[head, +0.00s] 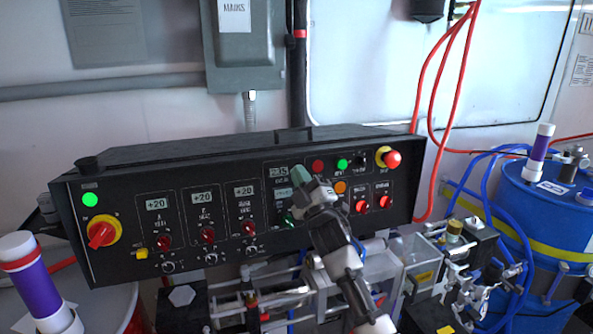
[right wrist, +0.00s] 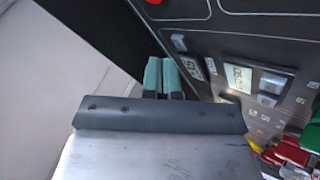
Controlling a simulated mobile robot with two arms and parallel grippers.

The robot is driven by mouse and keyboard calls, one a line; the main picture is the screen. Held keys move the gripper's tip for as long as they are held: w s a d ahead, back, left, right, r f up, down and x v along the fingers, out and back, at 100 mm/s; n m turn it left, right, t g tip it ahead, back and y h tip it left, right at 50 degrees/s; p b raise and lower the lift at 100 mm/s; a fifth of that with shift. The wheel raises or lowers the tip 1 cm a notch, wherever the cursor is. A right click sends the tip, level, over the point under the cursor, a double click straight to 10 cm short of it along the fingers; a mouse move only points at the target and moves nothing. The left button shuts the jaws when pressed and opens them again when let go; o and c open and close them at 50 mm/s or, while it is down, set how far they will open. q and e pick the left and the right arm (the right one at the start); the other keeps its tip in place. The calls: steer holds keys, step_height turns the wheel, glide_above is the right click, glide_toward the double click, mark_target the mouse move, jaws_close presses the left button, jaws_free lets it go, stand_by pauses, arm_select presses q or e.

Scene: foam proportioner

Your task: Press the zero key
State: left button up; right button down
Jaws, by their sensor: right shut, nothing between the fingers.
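The black control panel (head: 115,215) stands across the middle of the head view. A small lit display (head: 280,171) sits in its centre section, and a lit display also shows in the right wrist view (right wrist: 238,78). Small grey keys (right wrist: 272,85) lie beside that display; their labels are too small to read, so I cannot tell which is the zero key. My right gripper (head: 298,176) is shut and empty, its green fingertips in front of the centre section, hiding part of it. The fingertips show in the right wrist view (right wrist: 163,76); contact with the panel cannot be told.
A red-yellow rotary switch (head: 102,233) is at the panel's left, and a red stop button (head: 391,159) at its upper right. Pipework and a clear container (head: 423,265) stand below. A blue drum (head: 540,205) with hoses is at right.

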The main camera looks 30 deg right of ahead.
steer(key=shift+w+d+f, duration=0.1)
steer(key=shift+w, duration=0.3)
steer(key=shift+w+d+b, duration=0.1)
steer(key=shift+w+b, duration=0.25)
steer(key=shift+b, duration=0.15)
stand_by(0.4)
steer(key=shift+s, duration=0.15)
stand_by(0.3)
steer(key=shift+s+a+p, duration=0.2)
steer(key=shift+s+p, duration=0.25)
steer(key=shift+s, duration=0.2)
steer(key=s, duration=0.1)
steer(key=s+p, duration=0.1)
steer(key=s, duration=0.1)
steer(key=s+a+r+p, duration=0.1)
steer(key=shift+s, duration=0.4)
stand_by(0.5)
